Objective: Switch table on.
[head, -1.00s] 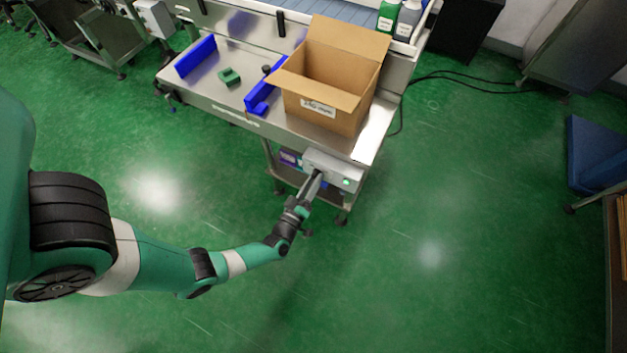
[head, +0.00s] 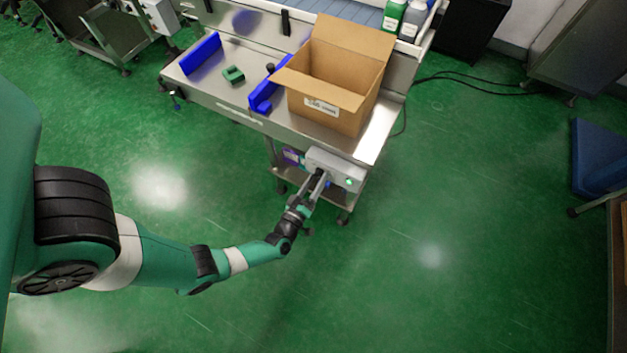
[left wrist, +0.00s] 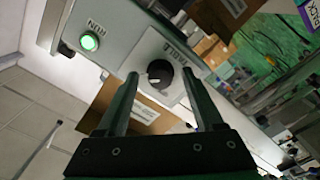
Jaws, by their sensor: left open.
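The table's grey control box (head: 343,171) hangs under the front edge of the steel table (head: 228,101). In the left wrist view it carries a black round knob (left wrist: 159,75) with a white mark, beside a label that seems to read "TABLE". A green button (left wrist: 88,42) is lit on the same panel; it also glows in the head view (head: 349,182). My left gripper (head: 319,178) is at the box. In the left wrist view its open fingers (left wrist: 159,77) are on either side of the knob. I cannot tell whether they touch it. My right gripper is out of view.
An open cardboard box (head: 325,105) stands on the table above the control box. Blue guides (head: 200,54) and a small green part (head: 233,75) are on the tabletop. Green and grey bottles (head: 393,16) stand behind.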

